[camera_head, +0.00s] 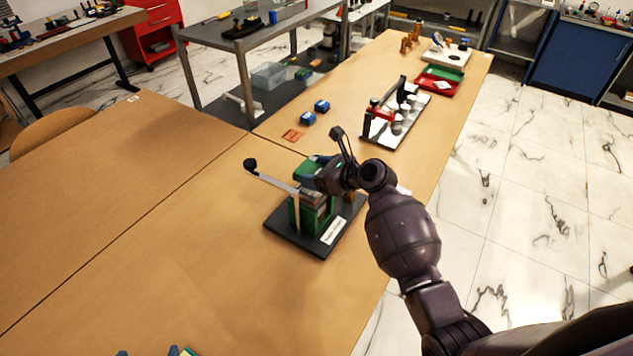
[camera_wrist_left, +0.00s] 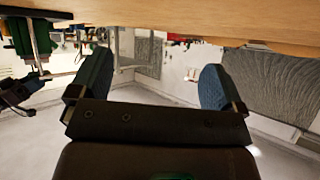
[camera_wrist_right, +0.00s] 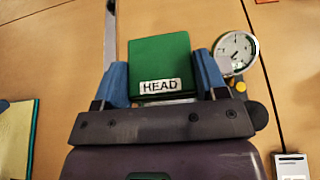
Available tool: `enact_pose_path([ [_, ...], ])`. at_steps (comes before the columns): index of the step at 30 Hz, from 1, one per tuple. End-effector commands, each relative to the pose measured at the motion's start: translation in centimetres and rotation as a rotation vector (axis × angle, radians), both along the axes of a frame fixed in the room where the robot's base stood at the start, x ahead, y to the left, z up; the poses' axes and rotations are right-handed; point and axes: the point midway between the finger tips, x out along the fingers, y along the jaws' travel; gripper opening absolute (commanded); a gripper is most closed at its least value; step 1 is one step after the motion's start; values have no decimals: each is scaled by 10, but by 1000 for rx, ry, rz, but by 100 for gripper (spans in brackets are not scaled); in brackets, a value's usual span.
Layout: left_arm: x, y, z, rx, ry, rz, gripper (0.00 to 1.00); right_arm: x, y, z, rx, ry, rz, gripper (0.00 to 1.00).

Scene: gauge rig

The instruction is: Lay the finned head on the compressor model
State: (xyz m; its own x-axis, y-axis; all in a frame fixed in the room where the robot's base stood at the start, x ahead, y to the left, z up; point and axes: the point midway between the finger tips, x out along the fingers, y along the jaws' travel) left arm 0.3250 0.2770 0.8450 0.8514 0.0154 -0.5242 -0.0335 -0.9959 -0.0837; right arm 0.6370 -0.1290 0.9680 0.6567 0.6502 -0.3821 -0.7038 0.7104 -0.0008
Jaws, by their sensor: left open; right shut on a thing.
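The compressor model (camera_head: 309,218) stands on the near table: a green body on a black base with a white label. A lever with a black knob (camera_head: 250,164) reaches out to its left. My right gripper (camera_head: 322,179) is at the top of the model, shut on a green block marked HEAD, the finned head (camera_wrist_right: 160,58). The arm and gripper partly cover the head, so I cannot tell whether it touches the model. My left gripper (camera_wrist_left: 155,72) is open and empty in the left wrist view.
A dial gauge (camera_wrist_right: 235,53) is beside the head in the right wrist view. Two blue blocks (camera_head: 314,112) and an orange square (camera_head: 292,135) lie farther back. A white-based rig (camera_head: 398,120) and a red tray (camera_head: 438,82) stand beyond.

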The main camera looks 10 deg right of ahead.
Motion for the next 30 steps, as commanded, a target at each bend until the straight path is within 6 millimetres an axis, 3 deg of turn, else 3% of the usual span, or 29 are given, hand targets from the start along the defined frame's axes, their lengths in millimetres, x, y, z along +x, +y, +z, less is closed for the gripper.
enact_pose_path([
  [6,1,0,-5,1,-2,-1,95,0,0,-30,1,2,0,36],
  [18,4,0,-2,2,-10,-3,95,0,0,-34,1,1,1,36],
  [19,4,0,-2,2,-10,-3,95,0,0,-35,0,2,1,67],
  [21,4,0,-2,2,-10,-3,95,0,0,-35,0,2,1,76],
  [30,4,0,-2,2,-10,-3,95,0,0,-33,0,1,1,76],
])
